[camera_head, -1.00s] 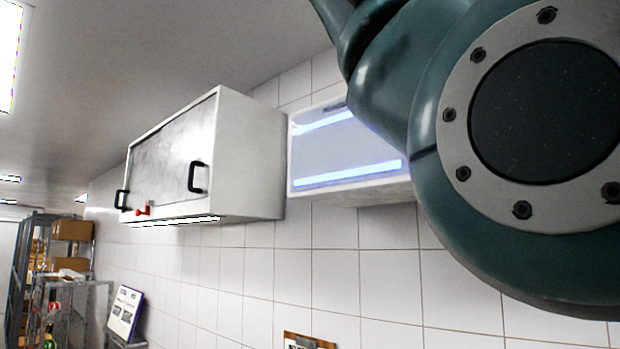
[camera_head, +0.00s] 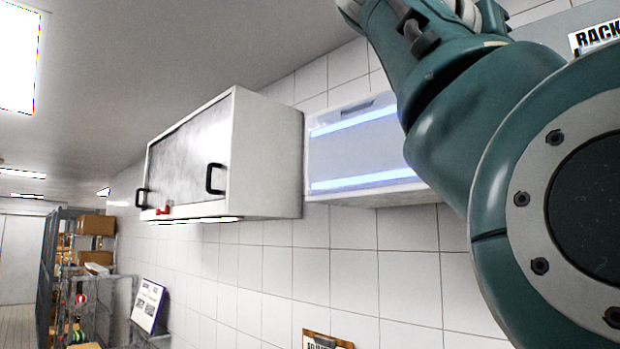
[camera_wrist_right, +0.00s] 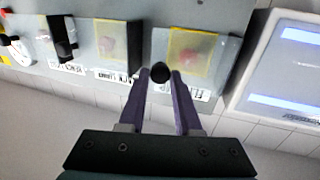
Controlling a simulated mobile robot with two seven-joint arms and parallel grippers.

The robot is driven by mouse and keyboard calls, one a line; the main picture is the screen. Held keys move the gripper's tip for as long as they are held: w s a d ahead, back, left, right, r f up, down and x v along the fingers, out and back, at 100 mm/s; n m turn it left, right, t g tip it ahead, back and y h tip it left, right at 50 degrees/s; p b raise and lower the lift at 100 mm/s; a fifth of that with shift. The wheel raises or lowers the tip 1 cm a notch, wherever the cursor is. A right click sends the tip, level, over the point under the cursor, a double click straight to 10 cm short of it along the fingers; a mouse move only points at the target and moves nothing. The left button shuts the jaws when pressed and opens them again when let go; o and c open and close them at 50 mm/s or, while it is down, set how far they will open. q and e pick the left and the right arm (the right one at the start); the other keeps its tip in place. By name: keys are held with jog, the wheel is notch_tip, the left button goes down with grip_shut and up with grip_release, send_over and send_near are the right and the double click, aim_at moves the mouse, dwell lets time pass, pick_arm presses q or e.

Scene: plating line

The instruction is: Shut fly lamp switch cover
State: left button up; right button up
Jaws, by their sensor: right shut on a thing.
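In the right wrist view, a clear switch cover (camera_wrist_right: 207,73) lies over a yellow-edged plate with a reddish switch (camera_wrist_right: 187,60) on a grey panel. A label beneath it (camera_wrist_right: 187,94) is partly hidden by a finger. My right gripper (camera_wrist_right: 161,76) has its purple fingertips on a round black knob (camera_wrist_right: 160,71) at the cover's left edge and is shut on it. I cannot tell how far the cover stands off the panel. The fly lamp (camera_wrist_right: 287,68) with blue tubes is to the right; it also shows in the head view (camera_head: 365,152). My left gripper is not in view.
A second clear cover (camera_wrist_right: 113,45), a black lever (camera_wrist_right: 64,38) and a dial (camera_wrist_right: 17,50) sit further left on the panel. In the head view, a white cabinet (camera_head: 265,155) hangs left of the lamp. My arm blocks the right side.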

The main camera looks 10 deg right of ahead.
grip_shut()
dwell(0.8)
